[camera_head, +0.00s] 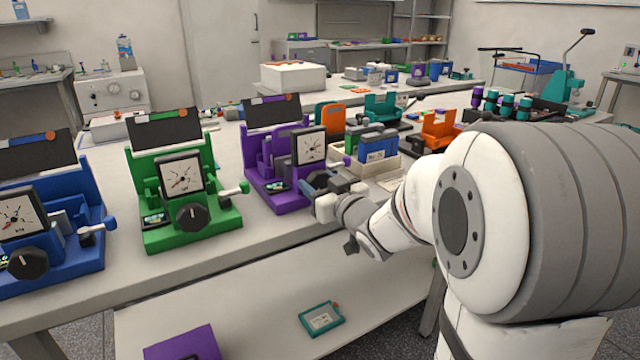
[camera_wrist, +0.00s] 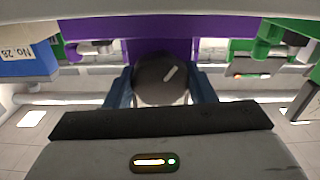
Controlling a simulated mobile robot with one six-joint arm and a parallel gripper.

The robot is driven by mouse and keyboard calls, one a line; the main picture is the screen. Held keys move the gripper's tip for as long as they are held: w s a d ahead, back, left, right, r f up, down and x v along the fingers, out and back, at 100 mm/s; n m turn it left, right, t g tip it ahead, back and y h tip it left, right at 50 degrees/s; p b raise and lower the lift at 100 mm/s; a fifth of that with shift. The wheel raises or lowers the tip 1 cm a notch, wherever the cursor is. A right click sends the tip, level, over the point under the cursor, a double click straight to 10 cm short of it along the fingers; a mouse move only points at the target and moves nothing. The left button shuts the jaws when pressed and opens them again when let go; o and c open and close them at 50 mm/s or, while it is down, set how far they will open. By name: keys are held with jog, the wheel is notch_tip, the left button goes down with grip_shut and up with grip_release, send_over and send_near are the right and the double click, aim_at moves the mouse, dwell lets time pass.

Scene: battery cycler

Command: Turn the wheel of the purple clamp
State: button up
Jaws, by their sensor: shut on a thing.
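In the wrist view the dark round wheel (camera_wrist: 160,80) with a pale mark sits between the two blue fingers of my gripper (camera_wrist: 161,88). The fingers are shut on the wheel from both sides. The pale mark points to the upper right in that view.
A green clamp (camera_head: 168,163) and a blue clamp (camera_head: 75,225) stand to the left, each with a dark wheel. A bin of blue packs (camera_head: 378,148) is close on the right. A lower shelf (camera_head: 260,310) lies under the table.

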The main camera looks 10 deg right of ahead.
jog(key=n+b, duration=0.2)
jog(key=b, duration=0.1)
jog(key=shift+f+n, duration=0.2)
jog(key=shift+n, duration=0.1)
jog(key=shift+r+n+b, duration=0.15)
jog(key=shift+n+b, duration=1.85)
jog(key=o, duration=1)
jog(key=shift+c, duration=0.2)
jog(key=shift+r, duration=0.1)
